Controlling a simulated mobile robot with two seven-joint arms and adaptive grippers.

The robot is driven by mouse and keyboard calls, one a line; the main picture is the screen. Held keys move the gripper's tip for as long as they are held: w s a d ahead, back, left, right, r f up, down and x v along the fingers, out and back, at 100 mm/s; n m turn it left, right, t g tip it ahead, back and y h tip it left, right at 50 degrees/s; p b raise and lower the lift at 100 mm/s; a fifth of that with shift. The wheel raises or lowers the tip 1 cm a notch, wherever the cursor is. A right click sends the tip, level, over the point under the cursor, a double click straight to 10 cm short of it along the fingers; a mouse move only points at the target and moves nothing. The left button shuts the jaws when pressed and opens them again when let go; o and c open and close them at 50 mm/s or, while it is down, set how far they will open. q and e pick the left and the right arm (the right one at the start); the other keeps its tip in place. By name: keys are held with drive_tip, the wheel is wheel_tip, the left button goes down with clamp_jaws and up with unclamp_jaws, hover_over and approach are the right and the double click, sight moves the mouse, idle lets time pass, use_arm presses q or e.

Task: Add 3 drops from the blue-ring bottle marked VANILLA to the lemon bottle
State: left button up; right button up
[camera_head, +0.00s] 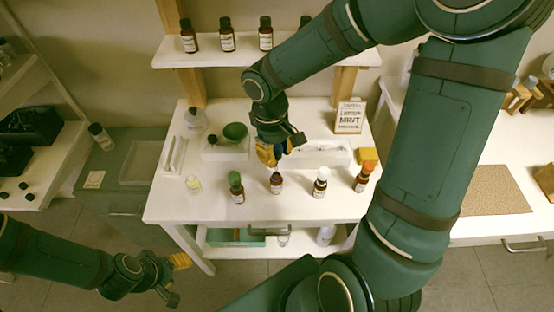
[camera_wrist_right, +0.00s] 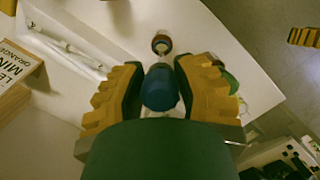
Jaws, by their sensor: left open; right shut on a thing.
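My right gripper (camera_head: 275,152) is shut on a blue dropper bulb (camera_wrist_right: 160,88), above the front of the white table. A brown bottle with blue near its top (camera_head: 276,184) stands upright just below it. In the wrist view a round brown bottle top (camera_wrist_right: 161,44) shows beyond the bulb; whether the dropper tip is inside is unclear. Beside it stand a green-topped bottle (camera_head: 237,190), a white-ringed bottle (camera_head: 320,184) and an orange-topped bottle (camera_head: 361,180). Labels are unreadable. My left gripper (camera_head: 176,278) is open and empty, low at left.
A sign with MINT (camera_head: 350,118) stands at the table's back right. Several dark bottles stand on the shelf (camera_head: 210,58) above.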

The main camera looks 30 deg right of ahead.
drive_tip(key=shift+r, duration=1.1)
drive_tip(key=shift+f, duration=0.1)
drive_tip(key=shift+f+b, duration=0.6)
drive_tip(key=shift+f, duration=0.3)
clamp_jaws()
drive_tip(key=shift+f+b, duration=2.95)
drive_tip(key=shift+f, duration=0.85)
